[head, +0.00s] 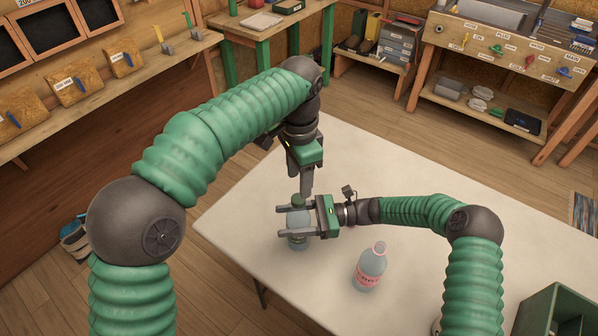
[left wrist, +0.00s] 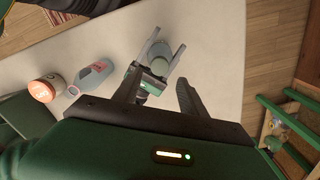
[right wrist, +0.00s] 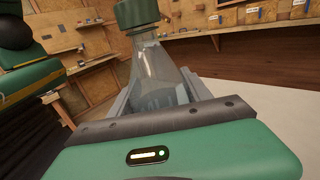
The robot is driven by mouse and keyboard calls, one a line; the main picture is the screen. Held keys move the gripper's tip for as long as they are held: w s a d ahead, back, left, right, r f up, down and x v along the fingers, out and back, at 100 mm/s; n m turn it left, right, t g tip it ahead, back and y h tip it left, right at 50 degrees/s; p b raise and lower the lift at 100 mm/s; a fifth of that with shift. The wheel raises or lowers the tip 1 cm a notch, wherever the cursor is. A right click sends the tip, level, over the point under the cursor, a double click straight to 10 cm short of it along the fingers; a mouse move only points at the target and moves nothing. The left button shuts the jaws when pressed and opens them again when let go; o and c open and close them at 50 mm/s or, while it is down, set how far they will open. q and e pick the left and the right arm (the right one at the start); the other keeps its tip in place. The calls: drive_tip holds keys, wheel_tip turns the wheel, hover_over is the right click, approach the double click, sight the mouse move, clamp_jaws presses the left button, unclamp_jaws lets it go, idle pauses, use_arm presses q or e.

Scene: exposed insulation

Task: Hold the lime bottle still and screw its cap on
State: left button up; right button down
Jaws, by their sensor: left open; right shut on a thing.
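The lime bottle (head: 298,243) stands upright on the table, clear with a greenish band low down. My right gripper (head: 283,222) is shut around its body from the right. A dark green cap (right wrist: 137,14) sits on the bottle's neck in the right wrist view; how tight it is I cannot tell. In the head view the cap (head: 298,201) shows just below my left gripper (head: 306,186). My left gripper points down above the cap, open and empty. In the left wrist view its fingers stand apart, with the bottle and right gripper (left wrist: 166,62) beyond.
A second bottle (head: 369,270) with a pink label stands uncapped on the white table (head: 420,200), right of the held bottle. A green crate (head: 556,312) is at the lower right. The table's far side is clear.

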sight(299, 198)
use_arm(q)
drive_tip(key=n, duration=0.3)
drive_tip(key=r+n, duration=0.1)
drive_tip(key=n, duration=0.6)
drive_tip(key=shift+r, duration=0.35)
wheel_tip(299, 198, down, 8)
clamp_jaws()
